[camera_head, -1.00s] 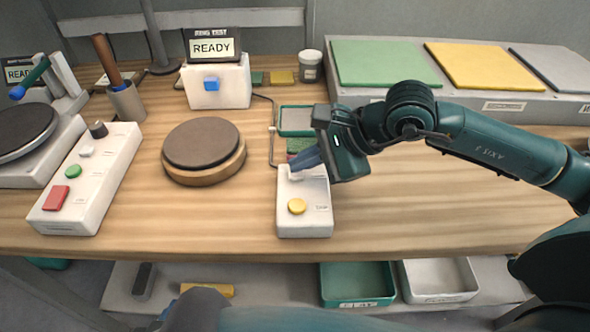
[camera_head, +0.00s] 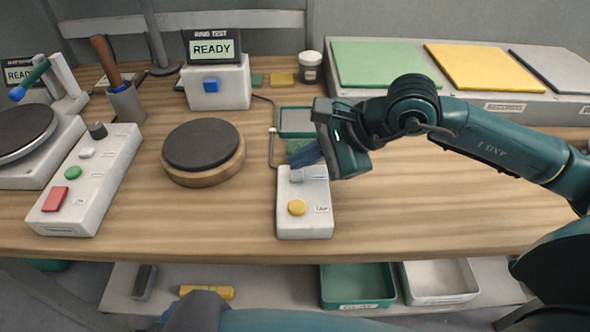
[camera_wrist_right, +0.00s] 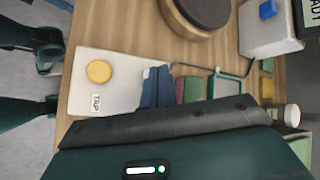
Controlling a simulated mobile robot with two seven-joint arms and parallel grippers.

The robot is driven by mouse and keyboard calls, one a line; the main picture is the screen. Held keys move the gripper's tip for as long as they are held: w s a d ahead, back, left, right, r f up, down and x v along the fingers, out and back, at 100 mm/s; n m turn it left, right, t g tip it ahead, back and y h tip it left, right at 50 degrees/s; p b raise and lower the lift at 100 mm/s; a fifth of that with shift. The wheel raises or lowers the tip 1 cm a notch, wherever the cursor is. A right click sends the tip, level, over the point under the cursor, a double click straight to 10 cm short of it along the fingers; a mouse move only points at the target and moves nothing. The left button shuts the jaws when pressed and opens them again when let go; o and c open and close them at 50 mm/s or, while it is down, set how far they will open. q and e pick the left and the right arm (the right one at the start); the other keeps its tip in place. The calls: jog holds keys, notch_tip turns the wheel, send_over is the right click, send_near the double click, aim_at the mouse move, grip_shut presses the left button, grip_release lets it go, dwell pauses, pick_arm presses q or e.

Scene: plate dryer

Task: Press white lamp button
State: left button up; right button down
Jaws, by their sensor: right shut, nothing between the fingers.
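A white box (camera_head: 305,222) stands near the table's front edge with a round yellow button (camera_head: 297,207) on its near half. A small pale grey-white button (camera_head: 296,175) shows on its far half, partly hidden by my fingers. My right gripper (camera_head: 302,160) is shut and empty, with its blue fingertips at the box's far end beside that button. Contact cannot be told. In the right wrist view the shut fingers (camera_wrist_right: 155,87) cover the box's far end, and the yellow button (camera_wrist_right: 98,71) is clear. My left gripper is not in view.
Left, a control panel (camera_head: 105,175) carries a red, a green, a white and a dark control. A round dark pad on wood (camera_head: 203,146) lies left of the box. A READY display (camera_head: 213,49) stands behind. The table right of the box is clear.

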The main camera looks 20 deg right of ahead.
aim_at(303, 175)
notch_tip(303, 175, up, 6)
jog(key=p, duration=0.3)
dwell(0.4)
dwell(0.4)
